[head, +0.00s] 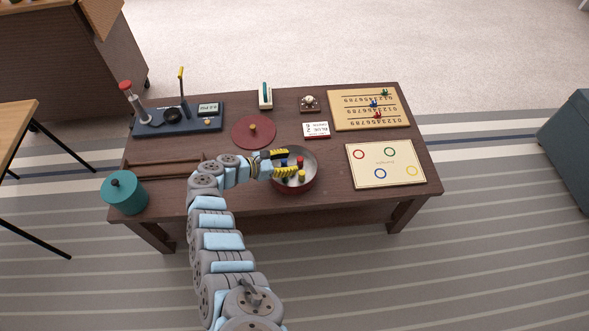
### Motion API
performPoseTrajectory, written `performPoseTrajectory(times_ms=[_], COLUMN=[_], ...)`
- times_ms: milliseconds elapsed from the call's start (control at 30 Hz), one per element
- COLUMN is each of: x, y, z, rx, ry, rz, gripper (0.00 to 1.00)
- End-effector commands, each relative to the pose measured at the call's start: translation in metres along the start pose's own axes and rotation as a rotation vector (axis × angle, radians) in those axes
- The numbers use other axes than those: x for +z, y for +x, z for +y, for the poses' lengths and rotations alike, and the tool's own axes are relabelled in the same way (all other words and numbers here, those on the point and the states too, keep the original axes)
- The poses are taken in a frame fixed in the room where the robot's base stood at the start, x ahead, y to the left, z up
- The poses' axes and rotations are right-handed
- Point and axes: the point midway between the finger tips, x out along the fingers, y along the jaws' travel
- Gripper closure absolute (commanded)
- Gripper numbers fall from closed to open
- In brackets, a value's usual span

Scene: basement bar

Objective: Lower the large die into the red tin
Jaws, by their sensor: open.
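The red tin (293,190) is round and open, at the front middle of the dark wooden table. Small red (300,160), yellow (301,175) and blue pieces show in or over it. My gripper (288,163) reaches in from the left over the tin's left side, its yellow-ridged fingers apart. I cannot make out the large die; the fingers hide part of the tin's inside, and I cannot tell whether anything lies between them. A red round lid (245,135) with a brass knob lies flat behind the tin, apart from it.
A cream board with coloured rings (386,165) lies right of the tin, a number board (369,108) behind it. A white card (316,130) lies behind the tin. A dark tray (190,126) and a teal canister (124,195) stand left. Bare table lies right of the tin.

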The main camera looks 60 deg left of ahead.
Motion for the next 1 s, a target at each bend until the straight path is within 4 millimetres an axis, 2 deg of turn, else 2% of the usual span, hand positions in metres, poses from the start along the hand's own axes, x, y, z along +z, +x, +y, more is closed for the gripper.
performPoseTrajectory(times_ms=[500, 600, 800, 1000], x=[-0.003, -0.001, 0.0, 0.0], y=[-0.082, -0.093, -0.104, -0.105], z=[-0.001, -0.001, -0.001, -0.001], rx=[0.0, -0.002, -0.003, -0.003], ry=[-0.001, -0.001, 0.0, 0.0], rz=[0.006, 0.003, 0.002, 0.002], gripper=[0.49, 0.49, 0.49, 0.49])
